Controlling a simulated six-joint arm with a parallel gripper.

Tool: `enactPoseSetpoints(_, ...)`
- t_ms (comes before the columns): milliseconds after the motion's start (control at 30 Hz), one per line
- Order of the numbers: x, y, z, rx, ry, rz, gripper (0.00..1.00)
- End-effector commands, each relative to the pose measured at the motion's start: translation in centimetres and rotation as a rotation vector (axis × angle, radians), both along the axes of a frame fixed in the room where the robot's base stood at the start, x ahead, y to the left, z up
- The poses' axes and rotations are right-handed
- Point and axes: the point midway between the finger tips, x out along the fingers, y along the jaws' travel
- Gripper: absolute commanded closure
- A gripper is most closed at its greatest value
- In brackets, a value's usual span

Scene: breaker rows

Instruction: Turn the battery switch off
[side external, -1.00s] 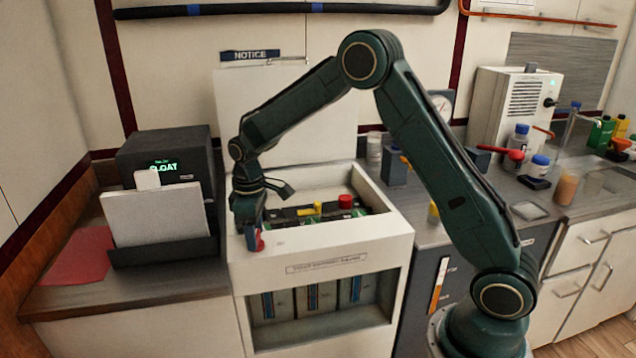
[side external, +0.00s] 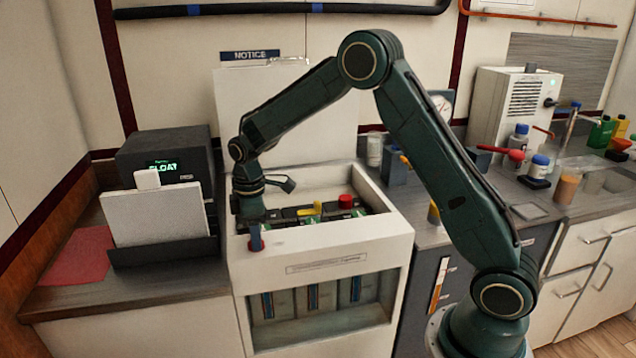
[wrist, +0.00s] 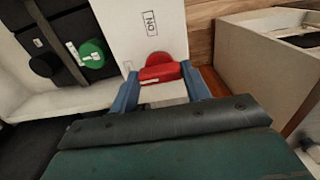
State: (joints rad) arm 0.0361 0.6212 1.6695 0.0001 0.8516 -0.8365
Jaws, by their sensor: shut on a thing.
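The red switch handle (wrist: 160,72) sits on a white panel top in the wrist view, with its rounded part against a small label (wrist: 150,22) whose letters look like "ON" seen turned. I take it to be the battery switch. My gripper (wrist: 161,88) has its blue fingers on either side of the red handle and is shut on it. In the side external view my gripper (side external: 256,243) points down at the front left corner of the white cabinet (side external: 300,250). There the handle is mostly hidden by the fingers.
Behind my gripper, the cabinet's recess holds dark breaker rows with a yellow handle (side external: 317,207) and a red knob (side external: 345,201). A green knob (wrist: 92,54) shows left in the wrist view. A dark device with a display (side external: 165,160) stands left of the cabinet.

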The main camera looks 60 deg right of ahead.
Motion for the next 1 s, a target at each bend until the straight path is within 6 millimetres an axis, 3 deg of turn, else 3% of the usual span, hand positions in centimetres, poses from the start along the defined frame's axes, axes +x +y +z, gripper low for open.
enactPoseSetpoints(33,0.1,0.0,0.2,0.001,-0.004,0.003,0.49)
enactPoseSetpoints(133,0.1,0.0,0.1,0.000,-0.003,0.002,0.31)
enactPoseSetpoints(633,0.1,0.0,0.8,0.000,-0.003,0.000,0.31)
enactPoseSetpoints(1000,0.1,0.0,5.6,0.000,-0.006,0.001,0.31)
